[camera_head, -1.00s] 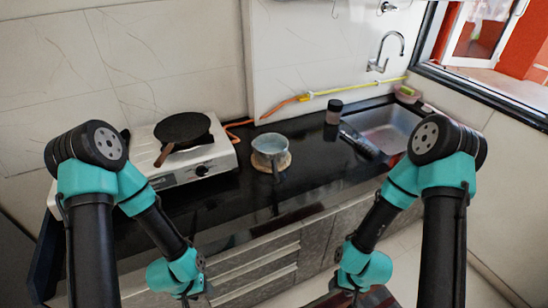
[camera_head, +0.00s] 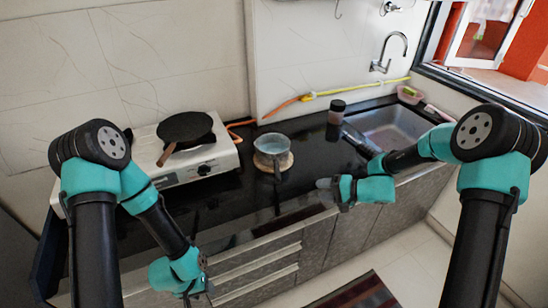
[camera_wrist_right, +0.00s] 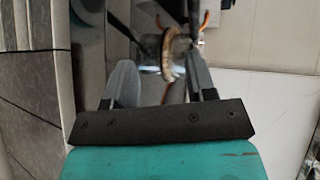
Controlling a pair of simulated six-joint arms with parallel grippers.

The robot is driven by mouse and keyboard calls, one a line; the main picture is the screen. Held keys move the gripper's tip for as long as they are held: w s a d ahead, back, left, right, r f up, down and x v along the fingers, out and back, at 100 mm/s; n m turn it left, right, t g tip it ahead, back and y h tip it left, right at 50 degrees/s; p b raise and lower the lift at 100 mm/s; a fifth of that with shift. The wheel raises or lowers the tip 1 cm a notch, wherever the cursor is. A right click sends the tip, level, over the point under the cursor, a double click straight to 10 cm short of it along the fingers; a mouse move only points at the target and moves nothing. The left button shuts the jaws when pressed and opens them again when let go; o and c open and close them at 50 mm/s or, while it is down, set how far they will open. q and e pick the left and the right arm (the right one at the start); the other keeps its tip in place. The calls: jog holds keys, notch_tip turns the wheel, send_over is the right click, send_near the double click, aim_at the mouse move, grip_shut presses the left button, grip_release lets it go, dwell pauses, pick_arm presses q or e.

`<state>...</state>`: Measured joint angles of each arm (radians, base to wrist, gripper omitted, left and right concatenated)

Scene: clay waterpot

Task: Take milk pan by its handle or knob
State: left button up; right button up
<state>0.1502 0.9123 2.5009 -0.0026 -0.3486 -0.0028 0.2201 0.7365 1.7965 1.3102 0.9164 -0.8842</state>
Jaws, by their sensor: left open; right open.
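The milk pan (camera_head: 271,146) is a small grey-blue pan on a round wooden trivet (camera_head: 287,163) on the black counter. Its dark handle (camera_head: 277,166) points toward the counter's front edge. My right gripper (camera_head: 323,184) is open and empty, to the right of the pan and nearer the front edge, apart from it. In the right wrist view the open fingers (camera_wrist_right: 163,75) are turned sideways, with the trivet (camera_wrist_right: 167,52) and part of the pan (camera_wrist_right: 181,45) beyond them. My left gripper (camera_head: 190,297) is low in front of the drawers, far from the pan.
A white stove (camera_head: 203,169) with a dark frying pan (camera_head: 184,127) stands left of the milk pan. A dark-lidded jar (camera_head: 336,112) and the sink (camera_head: 390,130) lie to the right. An orange-and-yellow hose (camera_head: 300,99) runs along the wall. The counter around the trivet is mostly clear.

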jog(key=shift+t+y, duration=0.5)
jog(key=shift+t, duration=0.1)
jog(key=w+r, duration=0.2)
jog(key=r, duration=0.1)
jog(key=shift+w+d+r, duration=0.1)
jog(key=shift+w+r, duration=0.05)
send_near(278, 171)
jog(key=f+x, duration=0.1)
jog(key=x, duration=0.4)
jog(key=shift+d+f, duration=0.1)
jog(key=shift+x, duration=2.6)
jog(key=shift+c, duration=0.2)
